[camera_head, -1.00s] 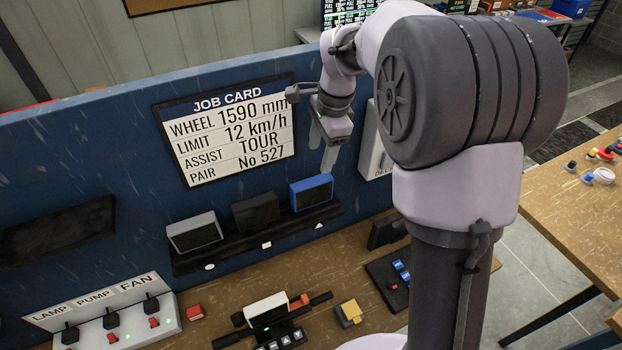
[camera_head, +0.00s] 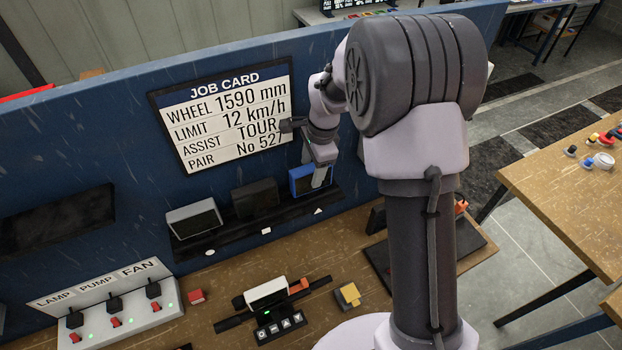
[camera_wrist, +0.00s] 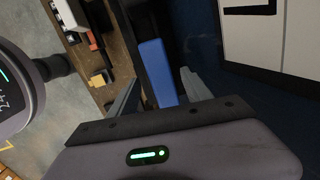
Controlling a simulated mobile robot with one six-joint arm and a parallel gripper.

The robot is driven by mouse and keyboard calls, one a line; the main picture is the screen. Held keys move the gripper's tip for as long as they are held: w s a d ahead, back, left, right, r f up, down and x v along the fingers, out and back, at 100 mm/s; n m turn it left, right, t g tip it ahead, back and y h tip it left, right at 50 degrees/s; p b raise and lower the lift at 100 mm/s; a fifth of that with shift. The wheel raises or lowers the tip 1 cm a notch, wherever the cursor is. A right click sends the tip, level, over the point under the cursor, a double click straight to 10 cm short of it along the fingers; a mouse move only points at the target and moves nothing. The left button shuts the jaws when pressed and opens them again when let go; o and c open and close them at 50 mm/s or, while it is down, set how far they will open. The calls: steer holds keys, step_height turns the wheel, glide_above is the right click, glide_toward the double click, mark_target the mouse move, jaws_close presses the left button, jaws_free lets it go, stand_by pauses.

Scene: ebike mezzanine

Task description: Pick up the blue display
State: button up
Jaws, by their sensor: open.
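The blue display (camera_head: 302,181) stands at the right end of the black shelf (camera_head: 236,233) on the blue panel, its screen partly covered by my gripper. My gripper (camera_head: 319,178) points down at the display from above and in front. In the wrist view the blue top of the display (camera_wrist: 157,72) lies ahead, between the lines of the two open fingers (camera_wrist: 158,95). The fingers are apart and hold nothing. Whether they touch the display I cannot tell.
A grey display (camera_head: 194,219) and a dark display (camera_head: 256,200) stand left on the same shelf. Below are a handlebar with a white unit (camera_head: 266,291), a yellow block (camera_head: 347,296) and a switch box (camera_head: 120,318). The job card (camera_head: 225,115) hangs behind.

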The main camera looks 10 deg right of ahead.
steer(key=shift+w+f+b, duration=0.1)
steer(key=shift+f+b, duration=0.15)
steer(key=shift+b, duration=0.05)
stand_by(0.4)
jaws_close()
stand_by(1.2)
